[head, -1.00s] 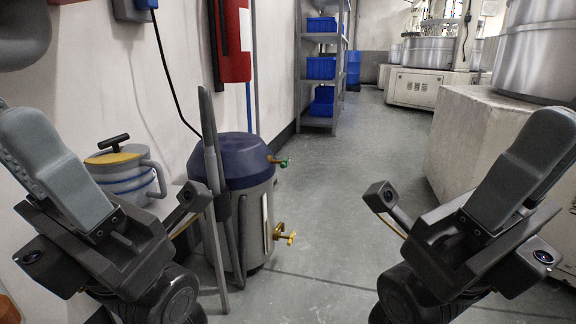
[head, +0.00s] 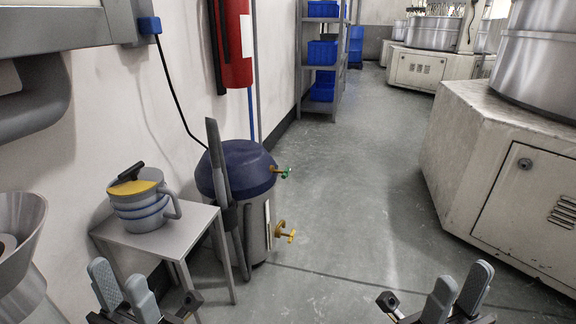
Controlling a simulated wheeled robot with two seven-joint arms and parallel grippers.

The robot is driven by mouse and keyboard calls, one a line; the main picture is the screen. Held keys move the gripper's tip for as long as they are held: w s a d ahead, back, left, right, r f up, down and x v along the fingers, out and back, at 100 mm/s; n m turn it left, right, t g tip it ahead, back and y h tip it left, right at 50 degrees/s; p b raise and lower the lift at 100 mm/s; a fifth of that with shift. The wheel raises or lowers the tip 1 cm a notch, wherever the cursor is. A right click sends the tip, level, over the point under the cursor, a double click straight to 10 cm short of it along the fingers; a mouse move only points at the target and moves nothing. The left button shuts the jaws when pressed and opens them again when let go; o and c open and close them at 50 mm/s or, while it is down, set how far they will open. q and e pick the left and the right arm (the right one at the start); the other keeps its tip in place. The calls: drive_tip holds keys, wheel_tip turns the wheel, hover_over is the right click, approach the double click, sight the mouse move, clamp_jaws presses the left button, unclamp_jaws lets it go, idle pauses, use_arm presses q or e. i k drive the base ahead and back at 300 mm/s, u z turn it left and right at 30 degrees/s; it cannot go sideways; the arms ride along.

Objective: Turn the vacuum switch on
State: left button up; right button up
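A drum-shaped grey unit with a dark blue lid (head: 247,168), which looks like the vacuum, stands on the floor left of centre. A dark upright wand stands against its left side, partly hiding it. A green-handled valve (head: 284,172) and a yellow-handled valve (head: 287,234) stick out on its right. I cannot make out a switch on it. My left gripper (head: 116,272) is open and empty at the bottom left, in front of a small table. My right gripper (head: 465,272) is open and empty at the bottom right, apart from everything.
A black cord runs from a blue plug (head: 149,25) down behind the drum. A red extinguisher (head: 236,45) hangs on the wall. A white machine (head: 490,160) stands right. The floor between is clear.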

sight(286, 173)
drive_tip(key=z, duration=0.55)
drive_tip(key=k, duration=0.65)
drive_tip(key=u, duration=0.05)
drive_tip(key=i, duration=1.15)
drive_tip(key=z, duration=0.65)
